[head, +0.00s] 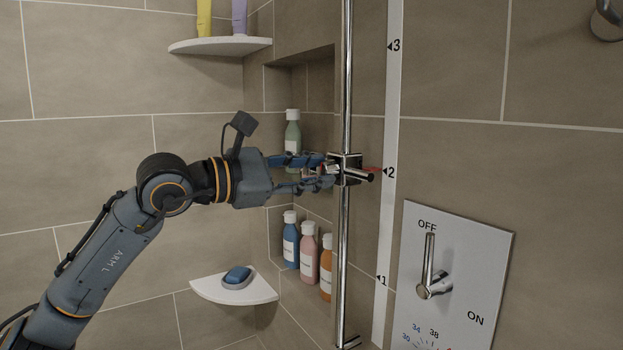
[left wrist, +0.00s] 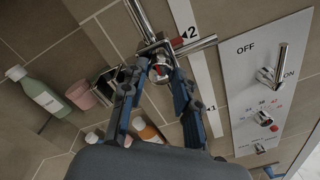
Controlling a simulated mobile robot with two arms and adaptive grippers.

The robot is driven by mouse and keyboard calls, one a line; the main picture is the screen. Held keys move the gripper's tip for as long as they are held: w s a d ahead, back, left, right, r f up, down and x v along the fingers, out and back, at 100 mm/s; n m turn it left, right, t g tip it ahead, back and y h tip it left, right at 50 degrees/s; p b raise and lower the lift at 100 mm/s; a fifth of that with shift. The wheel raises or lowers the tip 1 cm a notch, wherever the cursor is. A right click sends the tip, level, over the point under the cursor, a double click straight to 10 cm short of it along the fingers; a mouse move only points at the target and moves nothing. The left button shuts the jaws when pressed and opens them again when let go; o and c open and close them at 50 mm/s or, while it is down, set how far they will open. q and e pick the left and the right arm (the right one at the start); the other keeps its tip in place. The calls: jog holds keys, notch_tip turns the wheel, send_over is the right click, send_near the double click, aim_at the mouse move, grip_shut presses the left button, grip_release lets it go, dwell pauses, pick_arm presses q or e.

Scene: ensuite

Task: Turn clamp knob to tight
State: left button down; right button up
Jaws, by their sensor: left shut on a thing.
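The chrome clamp (head: 348,162) sits on the vertical chrome rail (head: 347,80), with its red pointer (head: 372,169) level with mark 2 on the white scale strip. My left gripper (head: 328,172) comes from the left, its blue fingers shut on the knob at the clamp's left side. In the left wrist view the clamp (left wrist: 152,46) and the knob (left wrist: 160,71) show between the fingertips. The knob has red and light-coloured marks, partly hidden by the fingers; its setting cannot be read. My right gripper is not in view.
A green bottle (head: 293,135) stands in the wall niche behind the gripper. Blue, pink and orange bottles (head: 309,258) stand lower down. A corner shelf (head: 215,292) holds blue soap. A control panel (head: 480,260) with a lever is on the right wall.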

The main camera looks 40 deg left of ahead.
pick_arm(q)
jog(key=m, duration=0.3)
jog(key=shift+m, duration=0.3)
jog(key=shift+m+b, duration=0.3)
jog(key=shift+m, duration=1.5)
jog(key=shift+y, duration=0.3)
jog(key=c, duration=1)
grip_release()
jog(key=shift+v, duration=0.95)
jog(key=v, duration=1)
